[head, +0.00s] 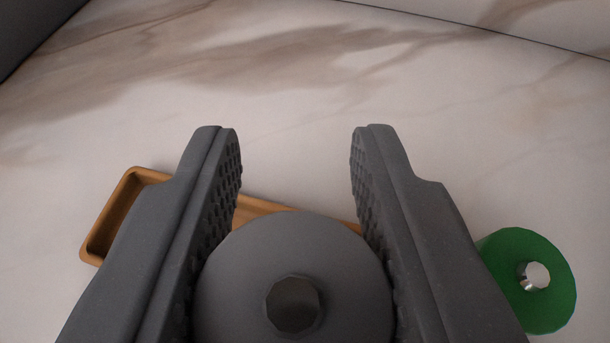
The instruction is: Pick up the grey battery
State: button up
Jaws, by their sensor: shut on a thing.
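The grey battery (240,290) shows at the bottom middle of the head view, its round end with a darker metal knob facing me. My gripper (296,165) has one finger on each side of it. The fingers are shut on the battery, their textured inner faces against its sides low between them. The fingertips reach past it and stand apart. The rest of the battery's body is hidden behind its round end.
A wooden tray (101,228) lies behind the battery and the left finger, partly hidden by them. A green battery (553,296) with a silver knob is right of the right finger. The marbled surface (290,90) beyond is clear, with dark edges at top left and top right.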

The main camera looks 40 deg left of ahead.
jog(key=s+d, duration=0.2)
jog(key=s, duration=0.2)
jog(key=s+d+r, duration=0.1)
jog(key=s+d, duration=0.1)
jog(key=s, duration=0.2)
jog(key=s+d, duration=0.1)
jog(key=s, duration=0.3)
jog(key=shift+s+d+r, duration=0.15)
jog(key=shift+s+d, duration=0.1)
jog(key=shift+d, duration=0.15)
